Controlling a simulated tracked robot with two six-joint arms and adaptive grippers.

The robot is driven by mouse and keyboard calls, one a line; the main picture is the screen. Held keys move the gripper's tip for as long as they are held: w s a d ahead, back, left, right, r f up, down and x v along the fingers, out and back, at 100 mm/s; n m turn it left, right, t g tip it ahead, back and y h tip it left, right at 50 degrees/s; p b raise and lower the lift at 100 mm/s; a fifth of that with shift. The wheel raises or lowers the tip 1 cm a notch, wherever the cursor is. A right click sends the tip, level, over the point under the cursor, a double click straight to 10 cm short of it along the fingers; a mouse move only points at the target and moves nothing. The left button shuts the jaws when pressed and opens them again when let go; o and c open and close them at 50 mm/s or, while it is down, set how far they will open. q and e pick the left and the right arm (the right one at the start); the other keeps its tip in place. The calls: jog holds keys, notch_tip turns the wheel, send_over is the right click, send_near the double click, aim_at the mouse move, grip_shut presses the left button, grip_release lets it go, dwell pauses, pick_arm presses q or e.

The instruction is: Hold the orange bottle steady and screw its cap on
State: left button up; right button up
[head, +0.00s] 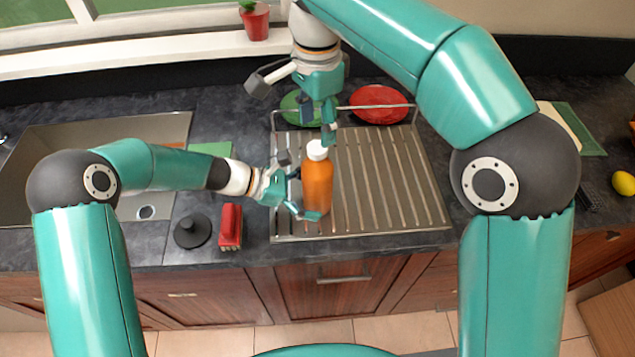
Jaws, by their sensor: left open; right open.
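The orange bottle (317,182) stands upright on the left part of the metal drying rack. A white cap (317,150) sits on the bottle's top; I cannot tell how tight it is. My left gripper (300,196) is open, low at the bottle's left side, with one finger in front of the bottle's base. I cannot tell whether its fingers touch the bottle. My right gripper (295,112) is open above and behind the cap, pointing down, with one finger out to the left and the other just above the cap's right side. It appears empty.
The drying rack (385,185) has free room right of the bottle. A green plate (301,106) and a red plate (379,103) stand behind it. A red brush (230,226) and black sink plug (192,231) lie at the left, beside the sink (95,135).

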pick_arm(q)
jog(key=v, duration=1.2)
jog(key=shift+f, duration=0.15)
